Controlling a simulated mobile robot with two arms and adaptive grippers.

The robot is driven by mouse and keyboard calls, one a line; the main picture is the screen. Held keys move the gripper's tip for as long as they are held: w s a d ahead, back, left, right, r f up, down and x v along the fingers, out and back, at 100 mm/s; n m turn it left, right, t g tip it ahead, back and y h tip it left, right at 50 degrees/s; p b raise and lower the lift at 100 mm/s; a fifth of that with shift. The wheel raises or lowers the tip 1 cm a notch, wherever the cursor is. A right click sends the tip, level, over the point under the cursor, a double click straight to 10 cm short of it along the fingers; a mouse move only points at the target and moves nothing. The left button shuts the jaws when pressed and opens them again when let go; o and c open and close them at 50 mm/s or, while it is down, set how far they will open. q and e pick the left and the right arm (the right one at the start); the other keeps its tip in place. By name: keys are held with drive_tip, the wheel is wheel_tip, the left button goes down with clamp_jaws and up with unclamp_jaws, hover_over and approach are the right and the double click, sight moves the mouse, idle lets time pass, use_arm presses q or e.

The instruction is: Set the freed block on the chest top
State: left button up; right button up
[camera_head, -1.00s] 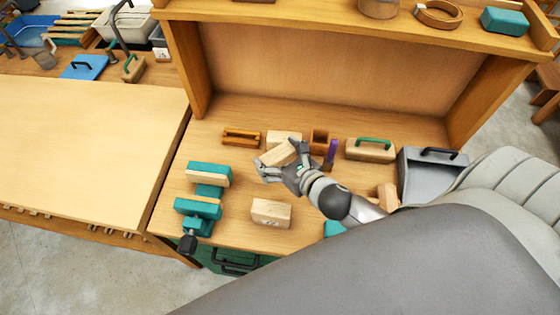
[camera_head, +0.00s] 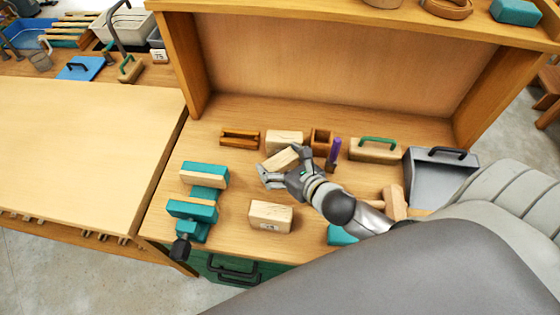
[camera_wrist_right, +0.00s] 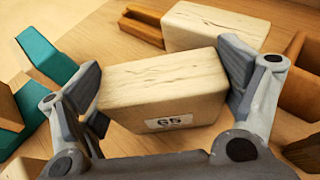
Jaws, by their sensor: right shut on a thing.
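A pale wooden block (camera_head: 280,157) with a label reading 65 is between the fingers of my right gripper (camera_head: 281,164). The wrist view shows the block (camera_wrist_right: 160,88) tilted between both finger pads, with the gripper (camera_wrist_right: 165,88) shut on it. It is over or on the wooden chest top (camera_head: 236,210); I cannot tell whether it touches the wood. A teal vise (camera_head: 205,190) with wooden jaw faces stands to its left, with nothing between its jaws. My left gripper is not in view.
A second pale block (camera_head: 271,217) stands nearer me, and a third (camera_head: 284,141) just behind the held one. A small wooden tray (camera_head: 240,139), a brown holder (camera_head: 320,142), a green-handled block (camera_head: 376,150), a mallet (camera_head: 394,202) and a grey dustpan (camera_head: 440,175) stand around.

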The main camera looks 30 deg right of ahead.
drive_tip(key=o, duration=0.9)
drive_tip(key=shift+f, duration=0.1)
drive_tip(key=shift+r, duration=0.2)
drive_tip(key=shift+s, duration=0.3)
drive_tip(key=shift+b+v, duration=1.05)
drive_tip(key=shift+v, duration=4.65)
drive_tip(key=shift+r, duration=0.1)
drive_tip(key=shift+s, duration=0.1)
